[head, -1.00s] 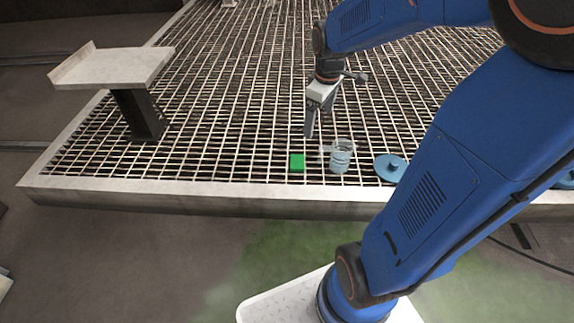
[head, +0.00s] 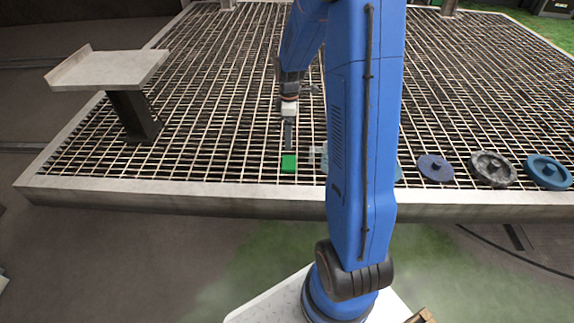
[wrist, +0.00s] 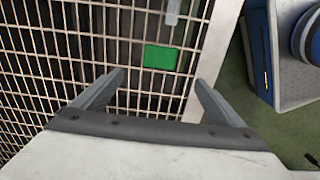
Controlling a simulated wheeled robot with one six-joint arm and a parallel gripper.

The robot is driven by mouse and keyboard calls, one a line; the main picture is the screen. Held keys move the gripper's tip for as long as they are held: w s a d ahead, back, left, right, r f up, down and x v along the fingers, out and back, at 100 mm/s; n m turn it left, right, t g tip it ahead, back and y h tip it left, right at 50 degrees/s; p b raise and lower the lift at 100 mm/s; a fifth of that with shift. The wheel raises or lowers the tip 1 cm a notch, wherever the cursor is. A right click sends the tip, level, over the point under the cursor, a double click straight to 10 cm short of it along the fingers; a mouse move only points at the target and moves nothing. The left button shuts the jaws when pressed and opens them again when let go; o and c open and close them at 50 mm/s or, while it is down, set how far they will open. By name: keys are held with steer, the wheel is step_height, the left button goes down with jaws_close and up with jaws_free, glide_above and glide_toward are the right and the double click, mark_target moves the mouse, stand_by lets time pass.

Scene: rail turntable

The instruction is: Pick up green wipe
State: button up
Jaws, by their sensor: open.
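The green wipe (head: 289,163) is a small flat green block lying on the grating near its front edge. It also shows in the wrist view (wrist: 161,57), ahead of my gripper and between the lines of its two fingers. My gripper (head: 288,148) hangs just above and behind the wipe in the head view. In the wrist view my gripper (wrist: 160,80) has its fingers wide apart with nothing between them. The fingers look apart from the wipe.
A clear cup (head: 324,158) stands right of the wipe, mostly hidden by my arm. Several round lids or wheels, such as the dark blue one (head: 435,168), lie farther right. A grey pedestal (head: 108,68) stands at left. The grating's front rim (head: 200,196) is close.

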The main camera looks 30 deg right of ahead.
mark_target(289, 162)
step_height(289, 162, down, 15)
steer(key=shift+f, duration=0.15)
stand_by(0.6)
steer(key=shift+c, duration=0.3)
steer(key=c, duration=1.1)
step_height(289, 162, up, 10)
steer(key=shift+r, duration=0.1)
steer(key=shift+o, duration=0.7)
